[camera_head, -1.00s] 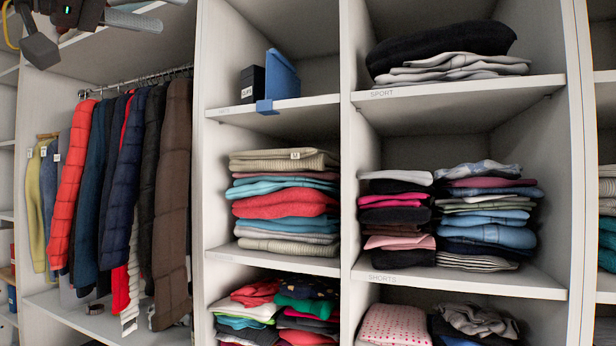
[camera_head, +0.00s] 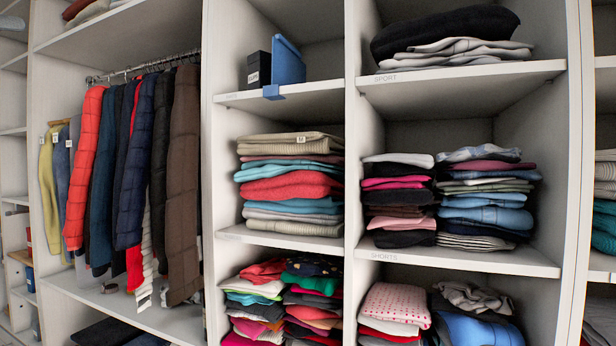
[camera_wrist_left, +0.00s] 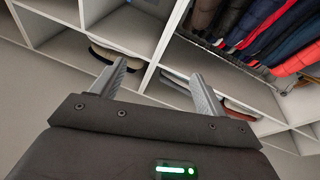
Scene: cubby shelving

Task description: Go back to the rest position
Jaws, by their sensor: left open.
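My left gripper (camera_wrist_left: 159,85) shows in the left wrist view. Its two grey fingers stand well apart with nothing between them. It points at the shelving, with cubbies and hanging jackets (camera_wrist_left: 262,30) beyond the fingertips; no contact is visible. In the head view neither gripper shows. The right gripper is in no view.
White cubby shelving (camera_head: 210,190) fills the head view. Jackets hang from a rail (camera_head: 140,70) on the left. Folded clothes (camera_head: 290,185) are stacked in the middle and right cubbies. A blue bookend (camera_head: 287,62) and a black box (camera_head: 259,69) stand on an upper shelf.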

